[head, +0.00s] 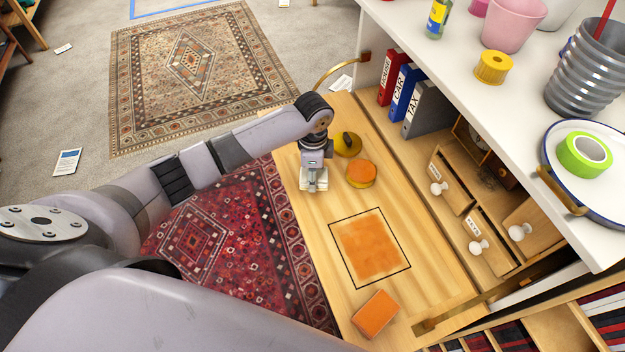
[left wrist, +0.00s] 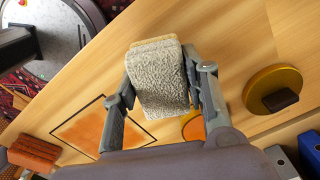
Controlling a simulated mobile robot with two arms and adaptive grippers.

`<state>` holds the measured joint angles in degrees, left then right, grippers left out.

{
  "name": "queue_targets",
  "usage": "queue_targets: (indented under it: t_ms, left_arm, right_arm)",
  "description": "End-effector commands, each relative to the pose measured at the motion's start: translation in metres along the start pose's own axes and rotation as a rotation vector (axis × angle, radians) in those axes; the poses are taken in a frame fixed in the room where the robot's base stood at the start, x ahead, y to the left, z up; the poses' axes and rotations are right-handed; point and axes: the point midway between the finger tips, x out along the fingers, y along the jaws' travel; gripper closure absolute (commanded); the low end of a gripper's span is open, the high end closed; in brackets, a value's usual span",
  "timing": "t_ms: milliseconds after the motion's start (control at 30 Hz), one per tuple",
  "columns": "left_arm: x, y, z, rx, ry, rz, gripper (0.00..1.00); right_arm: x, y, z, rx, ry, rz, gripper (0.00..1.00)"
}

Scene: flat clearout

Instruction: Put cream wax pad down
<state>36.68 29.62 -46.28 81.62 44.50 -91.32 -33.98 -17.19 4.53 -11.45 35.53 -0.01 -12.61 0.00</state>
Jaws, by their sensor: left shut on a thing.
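My left gripper (head: 314,176) is shut on the cream wax pad (left wrist: 160,75), a fuzzy pale block between its two fingers in the left wrist view. In the head view the pad (head: 314,186) shows small and pale under the gripper, over the wooden surface (head: 312,222). I cannot tell whether it touches the wood. An orange-topped round tin (head: 361,172) stands just right of the gripper; the pad and fingers partly hide it in the left wrist view (left wrist: 195,128). My right gripper is in neither view.
A yellow round lid with a dark knob (head: 348,144) lies behind the orange tin. A black-outlined square with an orange patch (head: 369,246) and an orange block (head: 376,313) are nearer. Folders (head: 405,92) and small drawers (head: 452,187) line the right. Bare wood lies left of the tin.

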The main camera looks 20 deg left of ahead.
Motion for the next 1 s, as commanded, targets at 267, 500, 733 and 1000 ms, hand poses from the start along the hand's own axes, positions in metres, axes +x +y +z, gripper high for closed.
queue_targets:
  t_ms: [267, 500, 733, 1000]
  left_arm:
    - [0.032, 0.001, 0.0, 0.0, -0.001, 0.001, 0.81]
    - [0.032, 0.001, 0.0, 0.0, -0.001, 0.0, 0.81]
    - [0.034, 0.001, 0.0, 0.0, -0.001, 0.001, 0.5]
    - [0.034, 0.001, 0.0, 0.0, -0.001, 0.001, 0.39]
  right_arm:
    - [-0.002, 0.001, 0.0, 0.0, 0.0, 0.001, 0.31]
    - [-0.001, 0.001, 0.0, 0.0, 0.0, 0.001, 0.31]
    - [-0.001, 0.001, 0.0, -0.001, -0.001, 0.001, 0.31]
    - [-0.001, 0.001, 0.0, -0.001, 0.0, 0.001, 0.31]
